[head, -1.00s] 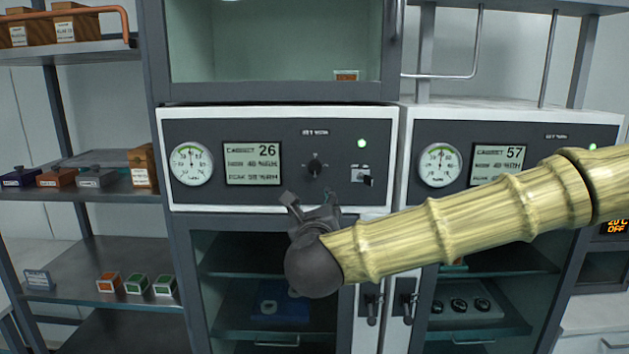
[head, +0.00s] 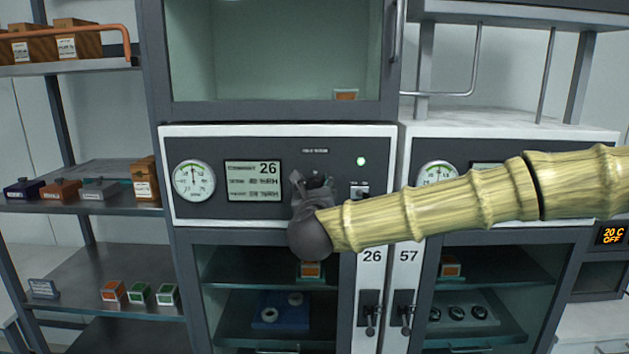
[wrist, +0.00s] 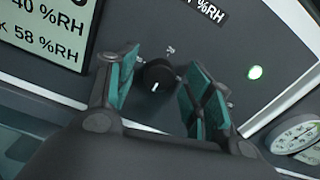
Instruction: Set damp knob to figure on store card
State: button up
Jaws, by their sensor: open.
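The damp knob is a small black dial with a white pointer mark, seen in the wrist view (wrist: 155,76) on the dark panel of cabinet 26 (head: 333,204). In the head view my gripper hides it. My gripper (head: 312,180) is in front of the panel, its jaws pointing at the knob. In the wrist view my gripper (wrist: 160,92) is open, with its teal-padded fingers to the left and right of the knob. I cannot tell whether they touch it. The display (head: 253,181) reads CABINET 26; the wrist view shows 40 %RH and 58 %RH on it. No store card is readable.
A round gauge (head: 194,181) is left of the display. A key switch (head: 360,190) and a lit green lamp (head: 361,161) are right of the knob. Cabinet 57 (head: 510,138) stands to the right, partly behind my arm. Shelves with small boxes (head: 100,189) are at the left.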

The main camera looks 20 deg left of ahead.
jog(key=shift+w+a, duration=0.1)
jog(key=shift+w, duration=0.2)
jog(key=c, duration=1)
